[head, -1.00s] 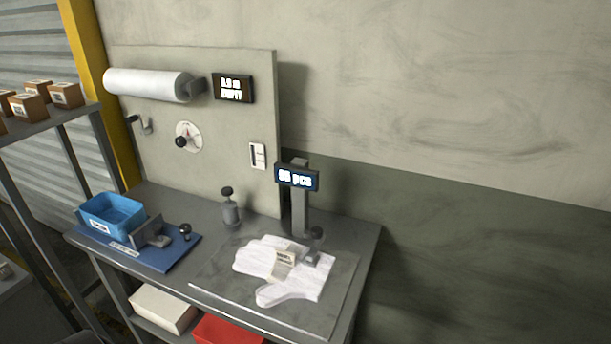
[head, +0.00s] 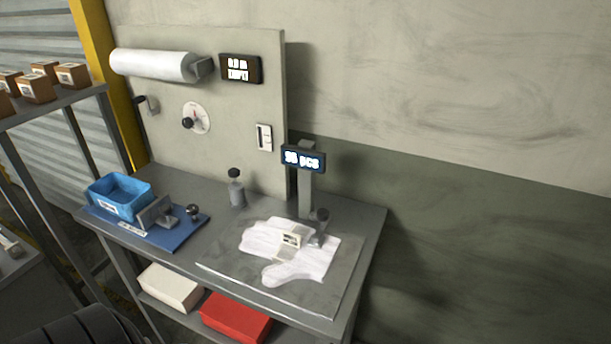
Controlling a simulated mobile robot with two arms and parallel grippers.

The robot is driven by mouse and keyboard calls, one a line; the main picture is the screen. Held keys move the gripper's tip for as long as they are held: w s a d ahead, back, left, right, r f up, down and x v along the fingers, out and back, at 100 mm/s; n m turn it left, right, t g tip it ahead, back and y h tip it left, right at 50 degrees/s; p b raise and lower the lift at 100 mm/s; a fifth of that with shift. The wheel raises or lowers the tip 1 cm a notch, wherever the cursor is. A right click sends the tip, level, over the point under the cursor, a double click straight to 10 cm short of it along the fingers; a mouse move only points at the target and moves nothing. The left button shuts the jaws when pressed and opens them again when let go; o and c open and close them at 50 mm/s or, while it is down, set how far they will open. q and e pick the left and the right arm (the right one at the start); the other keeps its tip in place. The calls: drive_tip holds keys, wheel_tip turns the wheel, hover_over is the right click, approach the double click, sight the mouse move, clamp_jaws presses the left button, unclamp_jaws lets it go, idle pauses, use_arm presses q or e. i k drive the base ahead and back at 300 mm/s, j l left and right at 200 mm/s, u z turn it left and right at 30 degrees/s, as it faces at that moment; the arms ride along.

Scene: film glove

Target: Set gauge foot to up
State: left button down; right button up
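The thickness gauge stands at the right of the bench as a grey post (head: 305,193) with a blue-lit display (head: 303,159) reading what looks like "35 pcs". A dark knob (head: 320,214) sits low on the post, and the small dark gauge foot (head: 316,240) is below it, low over the white gloves (head: 300,265). I cannot tell whether the foot touches them. A cream band or tag (head: 292,236) lies on the gloves. Neither gripper is in view.
A grey mat (head: 225,268) lies under the gloves. To the left are a grey bottle (head: 236,190), a blue board (head: 170,237) with a dark-knobbed device, and a blue bin (head: 119,196). A backboard (head: 235,130) carries a film roll (head: 153,65) and a dial (head: 196,118).

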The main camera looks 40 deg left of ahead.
sight(316, 239)
drive_tip(key=k+j, duration=0.15)
drive_tip(key=j, duration=0.25)
drive_tip(key=k+j, duration=0.15)
drive_tip(key=j, duration=0.25)
drive_tip(key=k+j+z, duration=0.1)
drive_tip(key=j, duration=0.3)
drive_tip(key=k, duration=0.05)
